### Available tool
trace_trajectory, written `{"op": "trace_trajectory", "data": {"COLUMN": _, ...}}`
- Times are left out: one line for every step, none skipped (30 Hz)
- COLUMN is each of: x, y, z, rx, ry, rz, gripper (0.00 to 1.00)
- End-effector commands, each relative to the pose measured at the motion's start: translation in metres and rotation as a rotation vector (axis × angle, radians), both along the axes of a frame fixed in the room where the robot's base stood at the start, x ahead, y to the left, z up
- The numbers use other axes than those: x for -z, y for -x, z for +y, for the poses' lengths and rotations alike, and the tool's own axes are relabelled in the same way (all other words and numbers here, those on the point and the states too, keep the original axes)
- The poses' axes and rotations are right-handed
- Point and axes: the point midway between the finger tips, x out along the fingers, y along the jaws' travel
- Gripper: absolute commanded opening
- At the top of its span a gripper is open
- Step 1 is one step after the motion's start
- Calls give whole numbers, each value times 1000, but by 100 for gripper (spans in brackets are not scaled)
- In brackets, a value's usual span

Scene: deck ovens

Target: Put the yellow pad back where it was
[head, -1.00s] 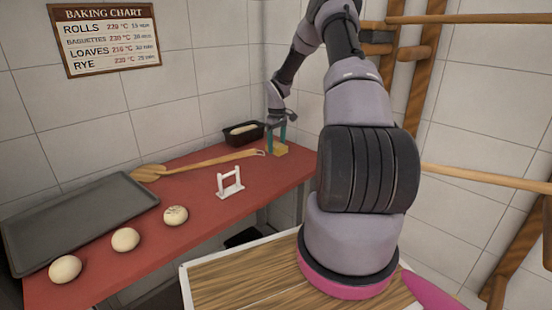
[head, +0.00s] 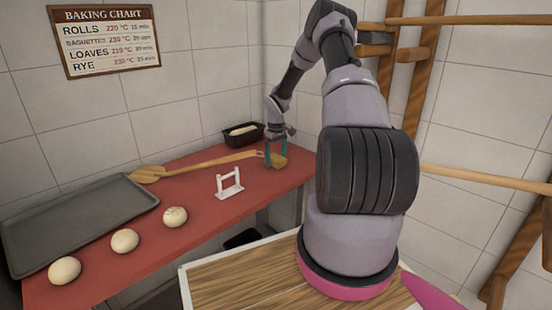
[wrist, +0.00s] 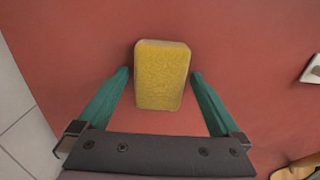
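The yellow pad (head: 279,160) is a small sponge-like block near the back right of the red counter. In the wrist view the pad (wrist: 162,76) lies between the two teal fingertips, with its long side running away from my wrist. My gripper (head: 276,154) points down at it. In the wrist view my gripper (wrist: 160,72) is open, with narrow strips of red showing between the pad and each finger. Whether the pad rests flat on the counter is hard to tell.
A black loaf tin (head: 243,134) stands behind the pad. A wooden peel (head: 205,165) lies to its left. A white stand (head: 230,187) is in front. Several dough balls (head: 125,241) and a dark tray (head: 70,220) are at the left. The counter (head: 200,212) is clear around the stand.

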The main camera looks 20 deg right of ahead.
Motion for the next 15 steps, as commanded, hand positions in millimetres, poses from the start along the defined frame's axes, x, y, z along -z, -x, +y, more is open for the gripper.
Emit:
{"op": "trace_trajectory", "data": {"x": 0, "y": 0, "z": 0, "rx": 0, "ry": 0, "rz": 0, "gripper": 100}}
{"op": "trace_trajectory", "data": {"x": -1, "y": 0, "z": 0, "rx": 0, "ry": 0, "rz": 0, "gripper": 100}}
{"op": "trace_trajectory", "data": {"x": -2, "y": 0, "z": 0, "rx": 0, "ry": 0, "rz": 0, "gripper": 100}}
{"op": "trace_trajectory", "data": {"x": -3, "y": 0, "z": 0, "rx": 0, "ry": 1, "rz": 0, "gripper": 100}}
{"op": "trace_trajectory", "data": {"x": -6, "y": 0, "z": 0, "rx": 0, "ry": 1, "rz": -1, "gripper": 100}}
{"op": "trace_trajectory", "data": {"x": -10, "y": -1, "z": -1, "rx": 0, "ry": 2, "rz": -2, "gripper": 100}}
{"op": "trace_trajectory", "data": {"x": -14, "y": -1, "z": -1, "rx": -1, "ry": 2, "rz": -3, "gripper": 100}}
{"op": "trace_trajectory", "data": {"x": -19, "y": -1, "z": -1, "rx": -1, "ry": 2, "rz": -4, "gripper": 100}}
{"op": "trace_trajectory", "data": {"x": -26, "y": -1, "z": -1, "rx": 0, "ry": 2, "rz": -3, "gripper": 100}}
{"op": "trace_trajectory", "data": {"x": -33, "y": -1, "z": -1, "rx": 1, "ry": 2, "rz": -3, "gripper": 100}}
{"op": "trace_trajectory", "data": {"x": -39, "y": -1, "z": -1, "rx": 0, "ry": 2, "rz": -4, "gripper": 100}}
{"op": "trace_trajectory", "data": {"x": -48, "y": -1, "z": -1, "rx": 0, "ry": 2, "rz": -4, "gripper": 100}}
{"op": "trace_trajectory", "data": {"x": -55, "y": -1, "z": -1, "rx": 1, "ry": 3, "rz": -3, "gripper": 100}}
{"op": "trace_trajectory", "data": {"x": -62, "y": -1, "z": -1, "rx": 0, "ry": 2, "rz": -3, "gripper": 100}}
{"op": "trace_trajectory", "data": {"x": -70, "y": -1, "z": -1, "rx": 0, "ry": 2, "rz": -3, "gripper": 100}}
